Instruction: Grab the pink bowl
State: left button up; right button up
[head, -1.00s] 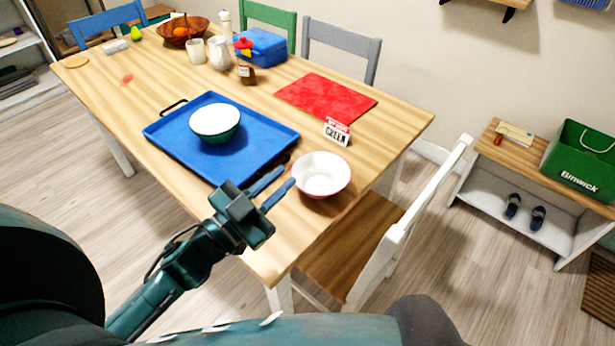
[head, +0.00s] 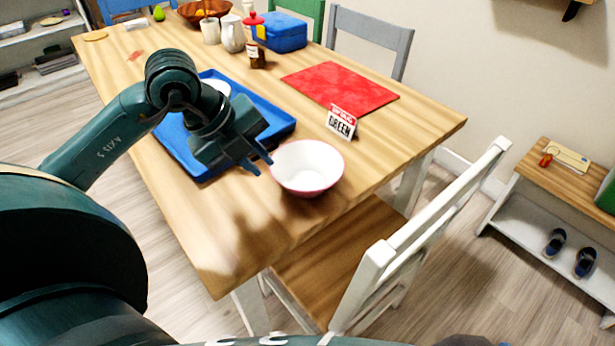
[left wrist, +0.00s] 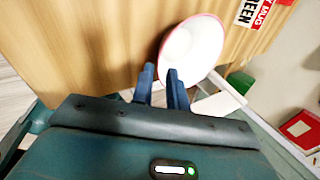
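The pink bowl (head: 306,168), white inside with a pink outer rim, stands upright near the table's front right edge. It also shows in the left wrist view (left wrist: 192,48). My left gripper (head: 262,166) is at the bowl's left side, open, with its blue fingers a gap apart. In the left wrist view the fingertips (left wrist: 160,69) lie by the bowl's near left rim, one overlapping it in the picture. I cannot tell whether they touch it. My right gripper is not in view.
A blue tray (head: 271,120) with a mostly hidden bowl (head: 216,87) lies behind my left arm. A sign (head: 341,122) and red mat (head: 340,87) are behind the pink bowl. A white chair (head: 400,250) stands against the table's right side.

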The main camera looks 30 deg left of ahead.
aim_at(273, 175)
pick_arm(q)
jog(key=b+x, duration=0.1)
jog(key=x, duration=0.7)
jog(key=shift+w+a+f, duration=0.1)
jog(key=shift+w+f, duration=0.1)
jog(key=shift+f, duration=0.05)
jog(key=shift+c, duration=0.4)
grip_shut()
jog(key=shift+r, duration=0.1)
